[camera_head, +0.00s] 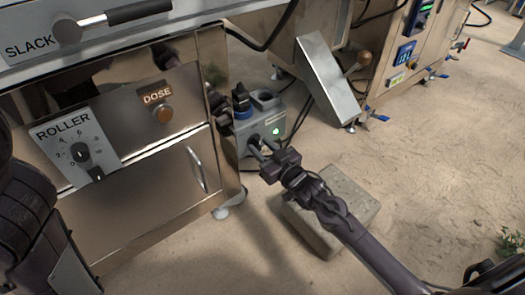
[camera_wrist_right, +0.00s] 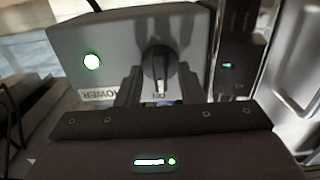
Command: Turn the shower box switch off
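The shower box (camera_head: 268,122) is a small grey box on the floor beside the steel machine, with a lit green lamp (camera_head: 276,131). In the right wrist view the box (camera_wrist_right: 195,35) appears upside down, with its "SHOWER" label (camera_wrist_right: 98,95) and lit green lamp (camera_wrist_right: 92,61). Its black rotary switch (camera_wrist_right: 158,65) has its white pointer toward "ON". My right gripper (camera_head: 259,150) is at the box front. Its open fingers (camera_wrist_right: 160,88) stand either side of the switch's pointer end; I cannot tell whether they touch it. My left gripper is out of view.
The steel machine with the roller dial (camera_head: 81,152), the dose button (camera_head: 163,114) and a door handle (camera_head: 197,168) stands left of the box. A concrete block (camera_head: 345,195) lies under my right forearm. A slanted steel chute (camera_head: 328,80) stands right of the box.

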